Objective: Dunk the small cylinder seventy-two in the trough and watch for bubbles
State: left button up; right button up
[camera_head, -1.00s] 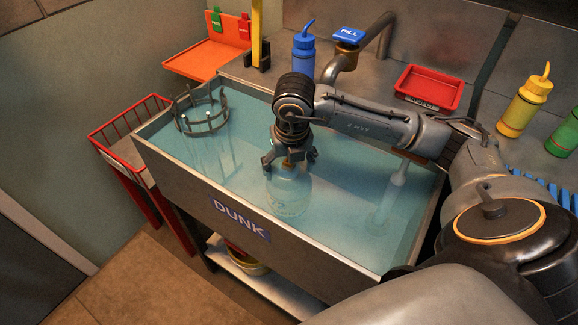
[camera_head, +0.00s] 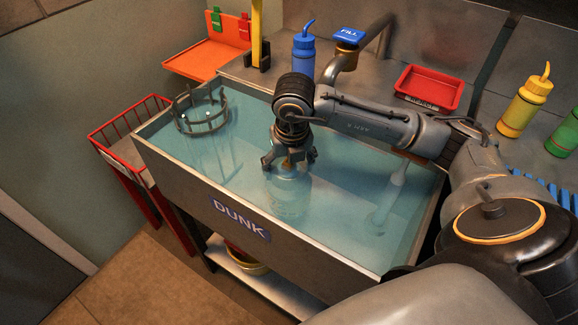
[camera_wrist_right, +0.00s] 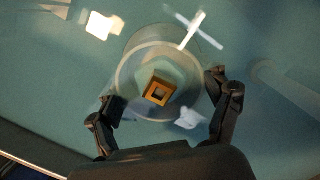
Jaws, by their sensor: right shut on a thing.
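The trough (camera_head: 176,166) is a metal tank of clear bluish water with a "DUNK" label on its front. The small cylinder (camera_head: 288,195) is pale and hangs upright under the water near the trough's middle. My right gripper (camera_head: 289,160) is shut on its top at the waterline. In the right wrist view the cylinder (camera_wrist_right: 137,75) shows from above with a square brass-coloured fitting, between the two fingers of the gripper (camera_wrist_right: 165,100). I cannot make out any bubbles or a number on the cylinder. My left gripper is not in view.
A round metal cage (camera_head: 202,118) stands in the trough's left end. A blue bottle (camera_head: 303,52), a FILL tap (camera_head: 347,36), a red tray (camera_head: 429,88) and a yellow bottle (camera_head: 524,103) line the back counter.

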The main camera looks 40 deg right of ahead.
jog(key=shift+w+d+r+p, duration=0.1)
jog(key=shift+w+r+p, duration=0.05)
jog(key=shift+r+p, duration=0.9)
jog(key=shift+r, duration=0.05)
notch_tip(320, 180, up, 2)
jog(key=shift+r+p, duration=0.2)
jog(key=shift+p, duration=0.5)
notch_tip(320, 180, up, 20)
jog(key=p, duration=1.3)
